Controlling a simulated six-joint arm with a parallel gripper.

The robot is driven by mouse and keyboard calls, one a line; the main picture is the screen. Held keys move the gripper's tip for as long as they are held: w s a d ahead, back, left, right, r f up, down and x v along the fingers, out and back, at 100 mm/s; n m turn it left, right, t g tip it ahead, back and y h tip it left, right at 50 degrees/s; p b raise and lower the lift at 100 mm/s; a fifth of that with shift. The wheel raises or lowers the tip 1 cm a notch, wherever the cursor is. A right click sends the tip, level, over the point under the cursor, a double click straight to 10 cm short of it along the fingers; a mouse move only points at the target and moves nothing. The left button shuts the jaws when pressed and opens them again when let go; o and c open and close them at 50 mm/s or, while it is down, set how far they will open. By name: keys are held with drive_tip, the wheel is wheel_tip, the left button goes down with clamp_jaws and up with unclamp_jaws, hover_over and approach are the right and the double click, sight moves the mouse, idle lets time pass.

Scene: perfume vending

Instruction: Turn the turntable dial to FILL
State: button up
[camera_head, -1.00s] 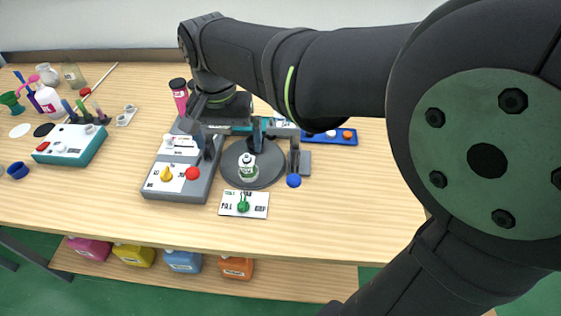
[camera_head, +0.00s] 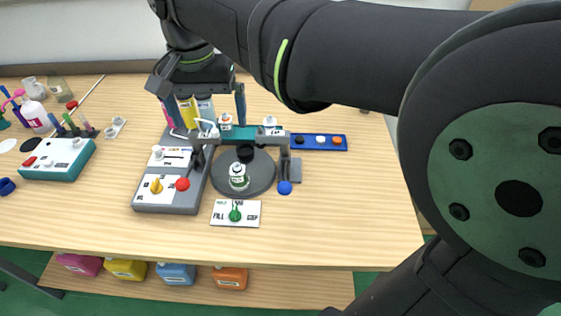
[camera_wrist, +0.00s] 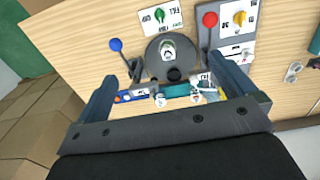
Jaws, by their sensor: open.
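The dial is a green knob (camera_head: 235,214) on a white label plate (camera_head: 252,221) in front of the turntable. FILL is printed at the plate's left and another label at its right. Which way the knob points is too small to tell. The knob also shows near the top of the wrist view (camera_wrist: 160,15). My gripper (camera_head: 210,106) is open and empty, above the rear of the station, apart from the dial.
A grey control box (camera_head: 166,207) with yellow and red knobs stands left of the turntable. A blue-balled lever (camera_head: 284,187) stands to its right. A blue tray (camera_head: 318,142) lies behind right. The table's right side is clear.

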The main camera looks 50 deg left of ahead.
drive_tip(key=shift+r, duration=0.55)
